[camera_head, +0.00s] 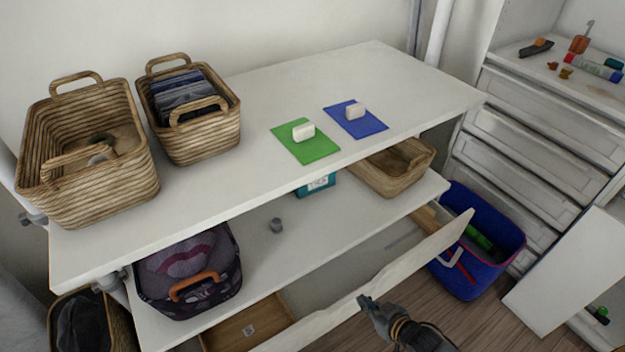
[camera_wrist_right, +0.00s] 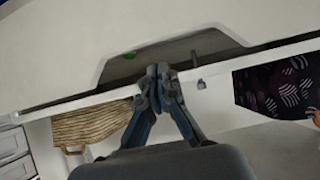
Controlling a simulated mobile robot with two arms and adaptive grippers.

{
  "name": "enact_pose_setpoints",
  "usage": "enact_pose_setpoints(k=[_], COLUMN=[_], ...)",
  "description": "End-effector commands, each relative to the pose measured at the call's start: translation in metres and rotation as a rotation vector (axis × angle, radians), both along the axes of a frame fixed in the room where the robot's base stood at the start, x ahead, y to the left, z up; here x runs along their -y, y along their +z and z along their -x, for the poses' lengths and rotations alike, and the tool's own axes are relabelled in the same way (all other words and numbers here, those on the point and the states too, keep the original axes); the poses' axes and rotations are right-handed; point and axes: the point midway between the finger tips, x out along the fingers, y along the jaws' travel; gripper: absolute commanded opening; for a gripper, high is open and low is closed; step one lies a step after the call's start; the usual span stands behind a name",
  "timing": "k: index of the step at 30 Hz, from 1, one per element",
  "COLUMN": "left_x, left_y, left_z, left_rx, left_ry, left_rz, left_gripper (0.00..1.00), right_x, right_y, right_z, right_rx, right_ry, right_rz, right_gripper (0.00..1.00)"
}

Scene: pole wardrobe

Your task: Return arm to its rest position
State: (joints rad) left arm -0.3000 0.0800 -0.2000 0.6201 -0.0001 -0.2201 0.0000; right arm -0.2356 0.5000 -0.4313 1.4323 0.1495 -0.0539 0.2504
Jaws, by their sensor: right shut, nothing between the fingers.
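My right gripper (camera_head: 366,302) is at the bottom of the head view, close to the white front panel of the open drawer (camera_head: 392,265). It also shows in the right wrist view (camera_wrist_right: 158,74), with its two fingertips together and nothing between them. In that view the fingertips overlap the edge of a white board, and I cannot tell whether they touch it. My left gripper is not in view.
A white shelf (camera_head: 240,130) holds two wicker baskets (camera_head: 95,190) (camera_head: 205,142) and green (camera_head: 316,151) and blue (camera_head: 368,126) mats. Below are a patterned bag (camera_head: 185,250) and a basket (camera_head: 400,180). A blue bin (camera_head: 500,235) stands on the floor to the right.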

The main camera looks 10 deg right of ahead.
Motion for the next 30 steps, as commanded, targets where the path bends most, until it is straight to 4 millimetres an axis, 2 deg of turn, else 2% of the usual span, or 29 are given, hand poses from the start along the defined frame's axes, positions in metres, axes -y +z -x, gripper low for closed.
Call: enact_pose_setpoints(k=[5, 8, 11, 14, 15, 17, 18, 21, 24, 27, 30], left_x=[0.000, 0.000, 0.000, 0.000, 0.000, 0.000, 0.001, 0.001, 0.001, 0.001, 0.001], left_y=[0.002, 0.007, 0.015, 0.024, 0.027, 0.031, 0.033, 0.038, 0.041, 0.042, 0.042], left_z=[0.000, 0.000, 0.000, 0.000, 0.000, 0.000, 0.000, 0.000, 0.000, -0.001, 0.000], left_rx=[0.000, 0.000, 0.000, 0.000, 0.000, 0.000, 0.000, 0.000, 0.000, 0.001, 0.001], left_ry=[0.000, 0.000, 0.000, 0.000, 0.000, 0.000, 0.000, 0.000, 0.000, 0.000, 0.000], left_rz=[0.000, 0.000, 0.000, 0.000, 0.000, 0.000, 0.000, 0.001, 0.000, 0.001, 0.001], left_gripper=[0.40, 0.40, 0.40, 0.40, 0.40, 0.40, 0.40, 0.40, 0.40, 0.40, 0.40], right_x=[0.003, 0.014, 0.029, 0.037, 0.037, 0.035, 0.032, 0.021, 0.010, 0.003, 0.000], right_y=[-0.006, -0.032, -0.076, -0.124, -0.140, -0.161, -0.172, -0.191, -0.200, -0.205, -0.206], right_z=[0.004, 0.020, 0.058, 0.118, 0.144, 0.183, 0.209, 0.267, 0.310, 0.334, 0.344], right_rx=[-0.016, -0.078, -0.196, -0.351, -0.414, -0.505, -0.563, -0.686, -0.774, -0.824, -0.844], right_ry=[-0.009, -0.042, -0.091, -0.129, -0.140, -0.148, -0.150, -0.145, -0.137, -0.128, -0.124], right_rz=[0.008, 0.043, 0.101, 0.160, 0.179, 0.204, 0.217, 0.238, 0.248, 0.253, 0.255], right_gripper=[0.00, 0.00, 0.00, 0.00, 0.00, 0.00, 0.00, 0.00, 0.00, 0.00, 0.00])
